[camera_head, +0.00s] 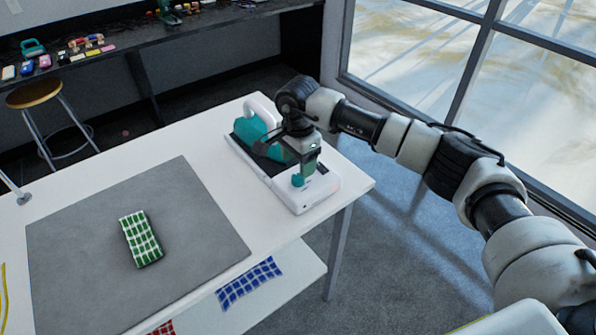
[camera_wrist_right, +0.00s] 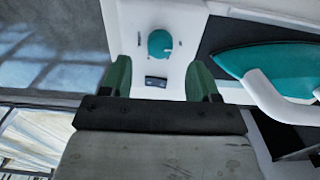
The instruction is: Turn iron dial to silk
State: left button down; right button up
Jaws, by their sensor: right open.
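The iron (camera_head: 258,133) is teal with a white handle and rests on a white base station (camera_head: 314,193) at the table's right end. A round teal dial (camera_head: 297,181) is on the front of that base; the dial also shows in the right wrist view (camera_wrist_right: 160,45). My right gripper (camera_head: 312,165) is just above the dial. In the right wrist view its green fingertips (camera_wrist_right: 160,80) are open, with the dial ahead of the gap between them, not gripped. The dial's markings are too small to read. My left gripper is not in view.
A white table (camera_head: 218,166) carries a grey mat (camera_head: 90,235) with a folded green checked cloth (camera_head: 141,238). A blue checked cloth (camera_head: 249,283) lies on a lower shelf. A stool (camera_head: 36,94) and dark counter (camera_head: 130,50) stand behind. A window is at right.

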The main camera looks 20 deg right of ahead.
aim_at(298, 177)
jog(key=shift+f+p, duration=0.35)
jog(key=shift+f, duration=2.05)
jog(key=c, duration=0.9)
